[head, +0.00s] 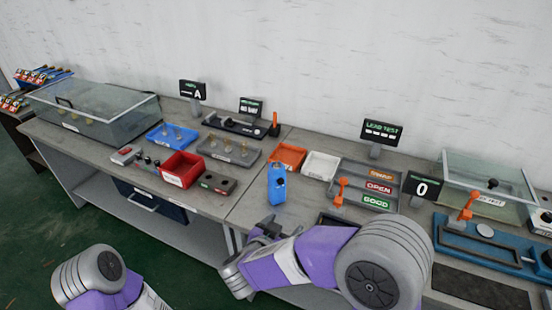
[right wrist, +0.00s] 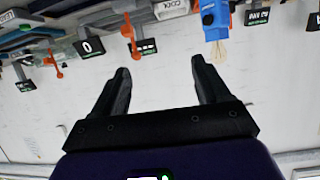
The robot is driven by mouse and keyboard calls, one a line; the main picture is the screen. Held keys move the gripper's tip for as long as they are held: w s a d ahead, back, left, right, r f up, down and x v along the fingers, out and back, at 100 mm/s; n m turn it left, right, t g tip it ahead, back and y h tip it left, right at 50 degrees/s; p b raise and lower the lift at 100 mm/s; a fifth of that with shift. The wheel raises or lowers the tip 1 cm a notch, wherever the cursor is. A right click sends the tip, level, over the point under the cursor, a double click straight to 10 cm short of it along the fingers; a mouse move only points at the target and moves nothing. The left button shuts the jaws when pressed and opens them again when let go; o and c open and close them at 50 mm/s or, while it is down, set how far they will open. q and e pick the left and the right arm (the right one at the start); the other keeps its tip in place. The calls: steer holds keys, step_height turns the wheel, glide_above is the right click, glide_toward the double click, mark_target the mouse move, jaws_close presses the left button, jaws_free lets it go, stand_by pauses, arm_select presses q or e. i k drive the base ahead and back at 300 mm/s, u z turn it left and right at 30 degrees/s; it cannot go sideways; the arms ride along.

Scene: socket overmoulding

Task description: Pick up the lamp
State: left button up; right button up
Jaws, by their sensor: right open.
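My left gripper is out of view; only part of that arm shows.
A red bin (head: 182,168), an orange tray (head: 288,156) and a white tray (head: 321,165) stand on the bench. Sorting trays with labels (head: 378,189) and an upright "0" display (head: 422,188) are to the right. Glass-lidded boxes (head: 100,112) stand at both ends.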

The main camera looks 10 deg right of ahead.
mark_target(277, 156)
steer(key=i, duration=0.9)
